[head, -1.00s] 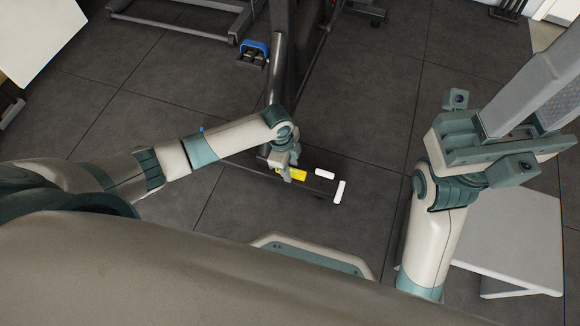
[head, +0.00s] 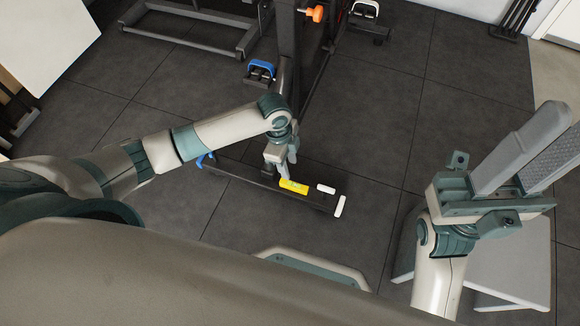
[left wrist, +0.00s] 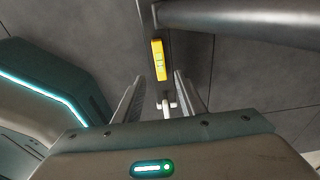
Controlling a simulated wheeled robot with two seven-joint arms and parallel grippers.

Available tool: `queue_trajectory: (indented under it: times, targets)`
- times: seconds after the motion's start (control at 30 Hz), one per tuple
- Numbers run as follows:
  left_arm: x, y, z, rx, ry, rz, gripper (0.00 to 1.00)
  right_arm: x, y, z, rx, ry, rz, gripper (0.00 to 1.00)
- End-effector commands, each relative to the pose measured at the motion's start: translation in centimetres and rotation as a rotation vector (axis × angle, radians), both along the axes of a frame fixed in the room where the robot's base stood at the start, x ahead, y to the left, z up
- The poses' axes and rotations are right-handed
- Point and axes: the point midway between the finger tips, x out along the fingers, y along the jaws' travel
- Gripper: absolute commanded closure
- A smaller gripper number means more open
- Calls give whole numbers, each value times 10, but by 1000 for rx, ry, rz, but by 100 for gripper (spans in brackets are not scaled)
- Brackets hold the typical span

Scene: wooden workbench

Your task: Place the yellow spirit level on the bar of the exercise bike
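The yellow spirit level (head: 294,187) lies along the dark foot bar (head: 250,179) of the exercise bike, near the bar's white-capped end. In the left wrist view the level (left wrist: 159,60) shows beyond my fingertips, lined up with the gap between them, and the fingers do not clasp it. My left gripper (head: 283,177) is just above and beside the level's left end in the head view. Its two fingers stand apart in the left wrist view (left wrist: 157,82). My right gripper (head: 563,121) is at the right, far from the bike, with its fingers apart and empty.
The bike's upright frame (head: 288,50) rises behind my left gripper, with a blue-trimmed pedal (head: 260,72) beside it. A white low table (head: 510,265) stands under my right arm.

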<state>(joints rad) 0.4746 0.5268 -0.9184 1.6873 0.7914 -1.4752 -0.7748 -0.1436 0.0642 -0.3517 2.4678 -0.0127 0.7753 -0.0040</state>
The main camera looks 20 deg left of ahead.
Motion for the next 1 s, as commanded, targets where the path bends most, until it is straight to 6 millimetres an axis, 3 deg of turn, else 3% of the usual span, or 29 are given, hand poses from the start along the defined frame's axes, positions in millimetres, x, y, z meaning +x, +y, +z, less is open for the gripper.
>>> queue_trajectory:
  times: [0.77, 0.87, 1.0]
  targets:
    - [0, -1, 5, -3, -2, 0, 63, 0, 0, -1, -3, 4, -3, 69]
    - [3, -9, 6, -28, -23, 8, 63, 0, 0, -1, -3, 4, -3, 69]
    - [13, -42, 16, -126, -106, 39, 63, 0, 0, -1, -3, 4, -2, 69]
